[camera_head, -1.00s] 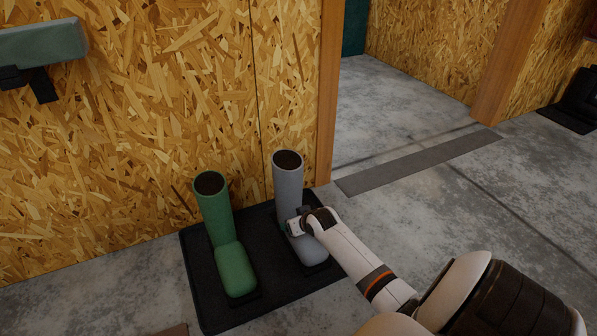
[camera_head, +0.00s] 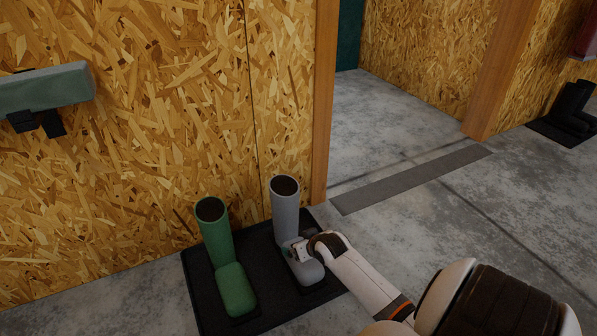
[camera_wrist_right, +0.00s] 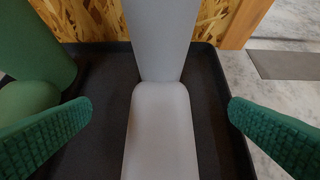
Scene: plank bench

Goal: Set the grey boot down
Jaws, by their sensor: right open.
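The grey boot (camera_head: 285,208) stands upright on a black tray (camera_head: 205,290) on the floor, at the tray's right side. In the right wrist view the grey boot (camera_wrist_right: 162,120) fills the middle, its shaft rising behind its foot. My right gripper (camera_head: 293,250) is at the boot's foot in the head view. In the right wrist view its two green ridged fingers (camera_wrist_right: 160,118) are spread wide, one on each side of the boot, with gaps to it. My left gripper is not in view.
A green boot (camera_head: 235,288) stands on the tray just left of the grey one. A board wall (camera_head: 130,150) rises behind the tray. A doorway with a wooden post (camera_head: 322,110) is to the right. Dark boots (camera_head: 572,105) stand far right. Bare floor (camera_head: 470,210) lies right of the tray.

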